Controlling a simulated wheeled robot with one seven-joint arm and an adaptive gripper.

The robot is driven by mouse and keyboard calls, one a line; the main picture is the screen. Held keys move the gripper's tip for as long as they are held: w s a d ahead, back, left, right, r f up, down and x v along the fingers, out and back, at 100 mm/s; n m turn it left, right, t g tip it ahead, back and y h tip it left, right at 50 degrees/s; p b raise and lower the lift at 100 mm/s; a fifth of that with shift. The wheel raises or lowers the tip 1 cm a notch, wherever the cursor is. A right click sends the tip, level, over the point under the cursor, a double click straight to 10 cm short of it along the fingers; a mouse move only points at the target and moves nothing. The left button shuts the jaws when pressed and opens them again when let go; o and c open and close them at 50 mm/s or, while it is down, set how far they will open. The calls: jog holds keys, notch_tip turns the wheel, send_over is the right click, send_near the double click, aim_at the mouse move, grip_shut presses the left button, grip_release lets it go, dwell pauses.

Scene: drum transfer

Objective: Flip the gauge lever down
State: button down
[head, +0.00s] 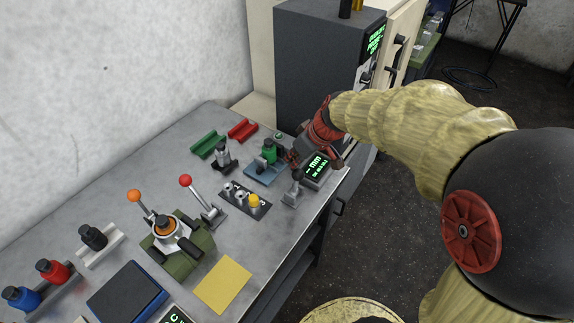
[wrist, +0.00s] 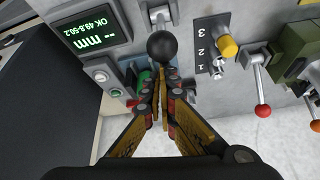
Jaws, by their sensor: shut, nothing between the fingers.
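The gauge lever (head: 291,196) has a grey base and a black ball knob, and it stands roughly upright beside the gauge display (head: 318,169). In the wrist view the black knob (wrist: 162,46) points up toward the camera, and the display (wrist: 88,32) reads "-- mm" and "OK 49.8-50.2". My gripper (head: 291,157) is shut and empty, behind the lever in the head view. In the wrist view my gripper's fingertips (wrist: 160,82) are just below the knob; whether they touch it is not clear. A green bottle (head: 269,151) stands on the blue gauge base (head: 263,172), partly hidden by my fingers in the wrist view.
A selector panel with a yellow knob (head: 253,201) stands close to the lever. A red-knobbed lever (head: 186,181) and a green fixture (head: 180,259) are farther left. A dark cabinet (head: 315,70) stands behind the bench. A yellow sheet (head: 223,284) lies at the front.

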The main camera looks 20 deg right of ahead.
jog(key=shift+s+d+f+b, duration=0.1)
jog(key=shift+s+d+b, duration=0.5)
jog(key=shift+s, duration=0.2)
jog(key=shift+s+d+f+b, duration=0.1)
jog(key=shift+s+d+b, duration=0.4)
jog(key=shift+s+b, duration=0.25)
jog(key=shift+s+d+f, duration=0.15)
jog(key=shift+s+f, duration=0.2)
jog(key=shift+s, duration=0.3)
jog(key=w+r+p, duration=0.2)
jog(key=w+r, duration=0.2)
jog(key=s+d+r+p, duration=0.1)
jog(key=s+d+r, duration=0.2)
jog(key=s+r, duration=0.2)
jog(key=shift+s+r+p, duration=0.2)
jog(key=shift+s+p, duration=0.15)
jog(key=shift+s, duration=0.8)
